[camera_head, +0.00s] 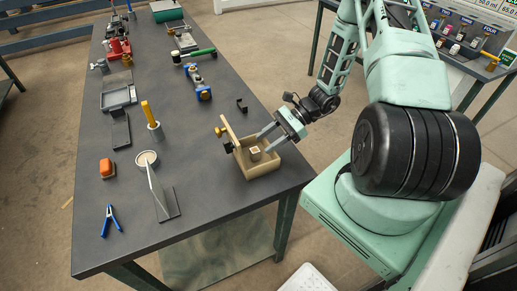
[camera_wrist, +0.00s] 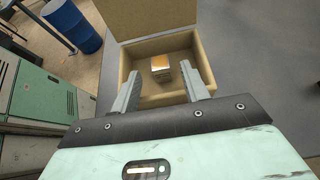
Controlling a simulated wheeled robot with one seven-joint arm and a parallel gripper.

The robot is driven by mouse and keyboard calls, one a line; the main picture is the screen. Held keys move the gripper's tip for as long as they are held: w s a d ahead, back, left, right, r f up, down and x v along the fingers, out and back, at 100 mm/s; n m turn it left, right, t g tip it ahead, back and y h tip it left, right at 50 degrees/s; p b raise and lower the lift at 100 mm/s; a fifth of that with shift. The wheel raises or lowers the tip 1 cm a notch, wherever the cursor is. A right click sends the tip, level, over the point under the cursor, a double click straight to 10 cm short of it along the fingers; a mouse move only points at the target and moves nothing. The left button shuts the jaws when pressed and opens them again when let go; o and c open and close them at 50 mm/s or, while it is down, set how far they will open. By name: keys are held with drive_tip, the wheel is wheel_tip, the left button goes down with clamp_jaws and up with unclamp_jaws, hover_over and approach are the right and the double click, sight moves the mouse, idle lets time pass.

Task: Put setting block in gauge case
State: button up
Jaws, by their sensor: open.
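The gauge case (camera_head: 262,169) is a tan open box with its lid (camera_head: 229,133) raised, near the right edge of the dark table. The setting block (camera_head: 255,153) is a small pale block inside the case. In the wrist view the block (camera_wrist: 161,66) shows an orange-tan top and sits on the floor of the case (camera_wrist: 188,44), toward its back wall. My gripper (camera_head: 266,140) is open at the case, its two fingers apart. In the wrist view the fingers (camera_wrist: 161,80) reach over the near part of the case, with the block between and beyond their tips, apart from them.
A small black bracket (camera_head: 242,106) lies behind the case. The table's front right corner is clear.

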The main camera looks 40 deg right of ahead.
drive_tip(key=b+v, duration=0.1)
drive_tip(key=v, duration=0.6)
drive_tip(key=shift+s+d+r, duration=0.1)
drive_tip(key=shift+d+r, duration=0.05)
